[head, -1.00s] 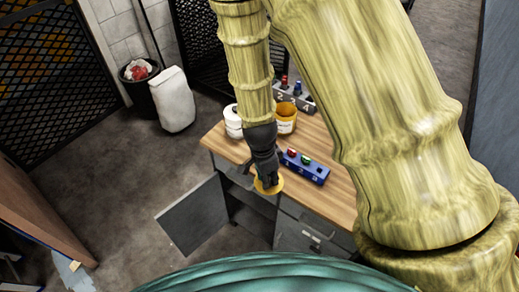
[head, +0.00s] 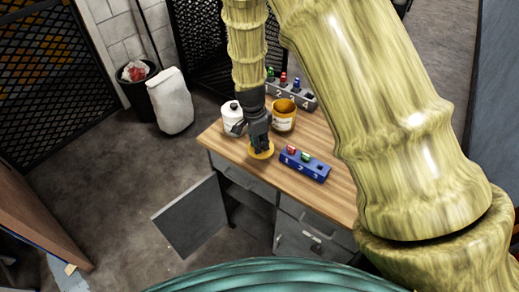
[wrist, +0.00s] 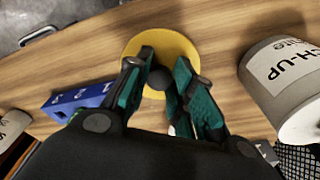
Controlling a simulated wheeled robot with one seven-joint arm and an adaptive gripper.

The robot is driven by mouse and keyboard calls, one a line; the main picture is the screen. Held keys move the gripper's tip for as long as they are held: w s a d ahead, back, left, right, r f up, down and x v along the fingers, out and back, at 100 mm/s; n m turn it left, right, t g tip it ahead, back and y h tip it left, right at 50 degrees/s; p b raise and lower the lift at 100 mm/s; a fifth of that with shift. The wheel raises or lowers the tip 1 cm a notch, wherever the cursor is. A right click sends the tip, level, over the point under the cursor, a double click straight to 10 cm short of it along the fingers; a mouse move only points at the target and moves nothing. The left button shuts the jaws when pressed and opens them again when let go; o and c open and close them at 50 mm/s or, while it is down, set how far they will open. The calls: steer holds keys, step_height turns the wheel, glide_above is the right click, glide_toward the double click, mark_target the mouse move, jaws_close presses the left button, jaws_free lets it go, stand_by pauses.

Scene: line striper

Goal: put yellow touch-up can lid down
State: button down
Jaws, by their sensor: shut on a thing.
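The yellow lid (head: 262,153) is a flat disc with a dark round knob. My gripper (head: 262,143) is shut on the lid's knob. In the wrist view, the fingers (wrist: 158,78) hold the knob from both sides, and the yellow disc (wrist: 178,48) lies below them. The lid is over the wooden tabletop near its front left; I cannot tell whether it touches the wood. The yellow touch-up can (head: 284,117) stands behind it, open at the top.
A white touch-up can (head: 232,119) with a knobbed lid stands left of my gripper. A numbered blue rack (head: 305,165) is close on the right. A numbered grey rack (head: 300,99) stands behind. A cabinet door (head: 190,217) hangs open below the workbench (head: 228,145).

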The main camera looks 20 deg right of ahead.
step_height(320, 180, down, 3)
steer(key=shift+f+b, duration=0.15)
steer(key=shift+b, duration=0.85)
steer(key=c, duration=1.2)
jaws_free()
steer(key=shift+c, duration=0.2)
step_height(320, 180, up, 12)
steer(key=a+b, duration=0.1)
steer(key=b, duration=0.2)
steer(key=shift+a, duration=0.2)
